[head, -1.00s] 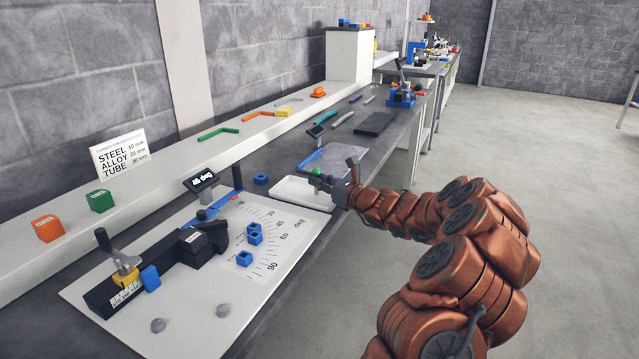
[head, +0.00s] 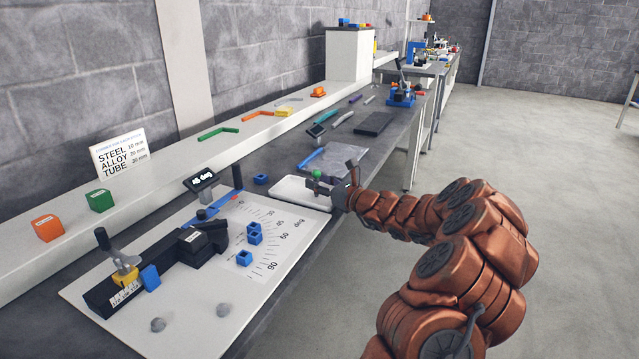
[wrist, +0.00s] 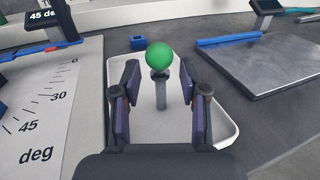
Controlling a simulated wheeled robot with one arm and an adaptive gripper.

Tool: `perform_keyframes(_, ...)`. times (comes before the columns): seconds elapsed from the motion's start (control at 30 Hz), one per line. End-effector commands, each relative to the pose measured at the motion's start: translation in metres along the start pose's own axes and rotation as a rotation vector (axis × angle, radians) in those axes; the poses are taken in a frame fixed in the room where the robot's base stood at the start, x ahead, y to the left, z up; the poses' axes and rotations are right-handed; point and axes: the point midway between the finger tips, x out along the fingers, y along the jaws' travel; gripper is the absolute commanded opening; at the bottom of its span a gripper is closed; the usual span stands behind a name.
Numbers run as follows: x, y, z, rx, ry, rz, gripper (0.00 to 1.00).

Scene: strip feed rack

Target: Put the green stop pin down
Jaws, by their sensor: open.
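The green stop pin has a round green head (wrist: 159,56) on a grey shaft, and the head also shows in the head view (head: 317,173). It stands upright over the white tray (wrist: 218,137), its lower end seeming to meet the tray floor. My gripper (wrist: 160,82) is open, one finger on each side of the shaft with visible gaps. In the head view my gripper (head: 322,187) is low over the tray (head: 290,196), and the shaft is mostly hidden there.
Left of the tray is a white angle board (head: 200,313) with a black fixture and several blue blocks. A grey plate (wrist: 260,68) lies beyond the tray to the right, with a blue bar (wrist: 228,38) along it. A small blue block (wrist: 138,42) sits behind the tray.

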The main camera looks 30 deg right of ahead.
Motion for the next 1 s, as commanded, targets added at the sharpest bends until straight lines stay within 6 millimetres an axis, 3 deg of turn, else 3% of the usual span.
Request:
perform_keyframes(0.17, -0.009, -0.002, 0.003, 0.000, 0.000, -0.003, 0.43)
perform_keyframes(0.7, -0.093, -0.001, 0.004, 0.001, -0.001, -0.003, 0.43)
perform_keyframes(1.0, -0.117, 0.000, 0.003, 0.001, 0.000, -0.001, 0.43)
